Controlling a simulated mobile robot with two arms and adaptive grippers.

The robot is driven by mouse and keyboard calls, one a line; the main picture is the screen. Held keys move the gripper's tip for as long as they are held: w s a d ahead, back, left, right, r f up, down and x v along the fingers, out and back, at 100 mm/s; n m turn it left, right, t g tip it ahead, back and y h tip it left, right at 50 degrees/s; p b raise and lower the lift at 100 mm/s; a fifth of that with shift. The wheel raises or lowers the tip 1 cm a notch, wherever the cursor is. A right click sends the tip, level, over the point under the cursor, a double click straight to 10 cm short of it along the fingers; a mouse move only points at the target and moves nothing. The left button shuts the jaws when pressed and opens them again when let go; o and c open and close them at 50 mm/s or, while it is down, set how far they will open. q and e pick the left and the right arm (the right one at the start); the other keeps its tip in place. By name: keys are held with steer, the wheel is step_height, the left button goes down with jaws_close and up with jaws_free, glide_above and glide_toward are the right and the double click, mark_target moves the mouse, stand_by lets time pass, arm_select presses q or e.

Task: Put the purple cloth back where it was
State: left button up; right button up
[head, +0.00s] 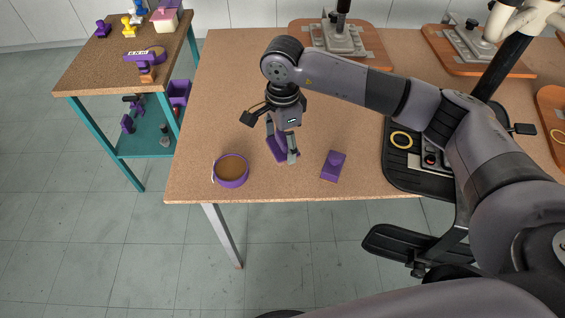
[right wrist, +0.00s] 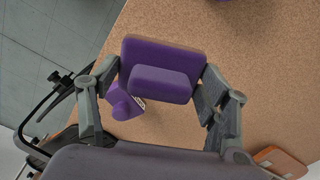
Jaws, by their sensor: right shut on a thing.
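The purple cloth (head: 275,149) looks like a thick folded pad, with a smaller rounded slab on a larger one. My right gripper (head: 284,152) is shut on it, pointing down over the front part of the brown table. In the right wrist view the cloth (right wrist: 160,70) sits between the two grey fingers of the gripper (right wrist: 162,92). I cannot tell whether its underside touches the table. My left gripper is not in view.
A purple block with a knob (head: 333,166) lies right of the gripper; a purple-rimmed round container (head: 230,171) stands left. A teal-framed side table (head: 90,75) holds stamp-like things.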

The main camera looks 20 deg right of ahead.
mark_target(282, 174)
step_height(282, 174, down, 10)
steer(key=shift+f+p, duration=0.2)
steer(key=shift+p, duration=0.5)
steer(key=o, duration=1)
steer(key=shift+r, duration=0.15)
step_height(282, 174, up, 12)
steer(key=b, duration=0.2)
steer(key=shift+b, duration=0.35)
